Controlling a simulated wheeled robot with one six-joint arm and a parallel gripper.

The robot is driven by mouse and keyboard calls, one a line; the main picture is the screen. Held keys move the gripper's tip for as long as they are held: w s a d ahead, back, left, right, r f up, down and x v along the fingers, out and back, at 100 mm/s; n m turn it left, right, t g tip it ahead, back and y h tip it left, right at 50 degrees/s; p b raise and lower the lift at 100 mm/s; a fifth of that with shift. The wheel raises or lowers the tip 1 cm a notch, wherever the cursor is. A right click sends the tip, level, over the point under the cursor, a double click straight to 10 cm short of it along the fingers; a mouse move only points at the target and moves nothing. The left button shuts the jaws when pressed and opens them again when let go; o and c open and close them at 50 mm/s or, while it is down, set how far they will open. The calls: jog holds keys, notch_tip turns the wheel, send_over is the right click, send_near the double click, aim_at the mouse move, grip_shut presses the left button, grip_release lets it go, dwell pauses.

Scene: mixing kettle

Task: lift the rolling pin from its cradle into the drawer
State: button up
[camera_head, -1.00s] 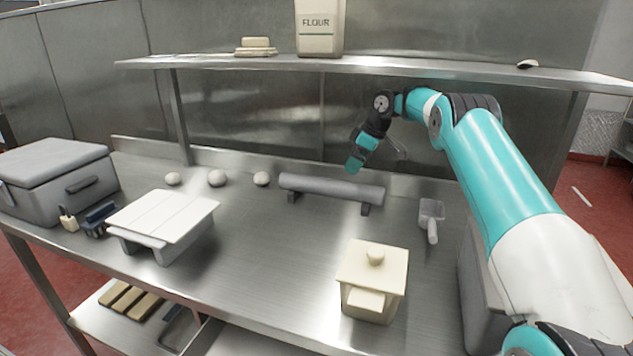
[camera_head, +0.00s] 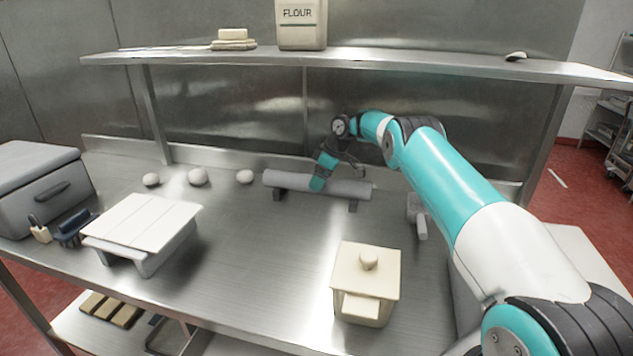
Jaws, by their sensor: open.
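The grey rolling pin (camera_head: 288,182) lies across its dark cradle (camera_head: 353,205) at the back of the steel table, right of the dough balls. My gripper (camera_head: 338,175) is at the middle of the pin, with a teal-tipped finger in front of it and a dark finger toward the right and behind. The jaws are open, and I cannot tell whether a finger touches the pin. Below the table at left, an open compartment (camera_head: 180,335) that may be the drawer shows only in part.
Several dough balls (camera_head: 198,177) lie left of the pin. A cream lidded box (camera_head: 367,285) stands in front, a white-topped stand (camera_head: 145,220) at left, and a scoop (camera_head: 418,215) at right. A shelf (camera_head: 400,62) with a flour canister (camera_head: 302,25) overhangs the back.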

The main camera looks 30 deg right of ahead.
jog(key=shift+x, duration=1.1)
jog(key=c, duration=1.3)
jog(key=shift+r, duration=0.15)
jog(key=c, duration=0.3)
jog(key=shift+r, duration=0.1)
